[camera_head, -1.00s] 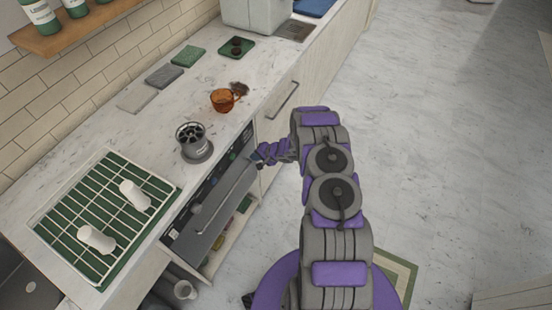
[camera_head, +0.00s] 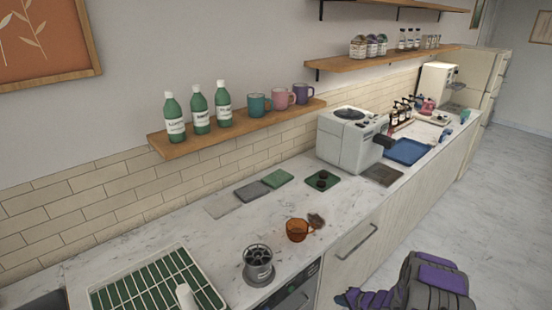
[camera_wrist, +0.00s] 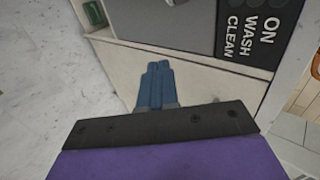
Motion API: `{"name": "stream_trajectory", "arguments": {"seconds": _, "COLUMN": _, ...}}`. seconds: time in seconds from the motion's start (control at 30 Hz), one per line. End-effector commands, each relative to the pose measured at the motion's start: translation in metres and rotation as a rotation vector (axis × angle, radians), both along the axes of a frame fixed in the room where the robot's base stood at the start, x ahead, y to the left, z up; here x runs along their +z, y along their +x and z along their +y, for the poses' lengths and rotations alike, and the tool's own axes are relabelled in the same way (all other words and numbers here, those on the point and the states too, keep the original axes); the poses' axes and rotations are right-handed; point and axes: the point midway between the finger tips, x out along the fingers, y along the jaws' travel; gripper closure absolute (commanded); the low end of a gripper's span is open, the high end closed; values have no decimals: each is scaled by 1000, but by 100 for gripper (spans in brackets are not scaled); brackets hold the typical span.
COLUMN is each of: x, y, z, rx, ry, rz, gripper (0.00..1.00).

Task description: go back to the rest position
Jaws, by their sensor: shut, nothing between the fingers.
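My gripper (camera_wrist: 155,85) shows in the wrist view with its blue fingers together and nothing between them. It points at a pale cabinet front (camera_wrist: 190,75), beside a dark panel (camera_wrist: 245,35) lettered "ON WASH CLEAN". In the head view my purple and grey arm is at the lower right, in front of the counter. The gripper end (camera_head: 350,298) is partly in view at the bottom edge, near the cabinet front.
Shelves with bottles (camera_head: 200,112) hang above. Open floor (camera_head: 505,185) lies at right.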

Motion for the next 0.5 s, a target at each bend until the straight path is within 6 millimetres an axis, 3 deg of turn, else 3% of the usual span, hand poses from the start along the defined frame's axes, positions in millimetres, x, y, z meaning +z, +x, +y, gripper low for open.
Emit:
{"name": "stream_trajectory", "arguments": {"seconds": 0.17, "x": 32, "y": 16, "z": -13, "rx": 7, "ry": -156, "rz": -13, "gripper": 100}}
{"name": "stream_trajectory", "arguments": {"seconds": 0.33, "x": 84, "y": 28, "z": -36, "rx": 19, "ry": -382, "rz": -9, "gripper": 100}}
{"name": "stream_trajectory", "arguments": {"seconds": 0.5, "x": 134, "y": 24, "z": -57, "rx": 32, "ry": -570, "rz": 27, "gripper": 100}}
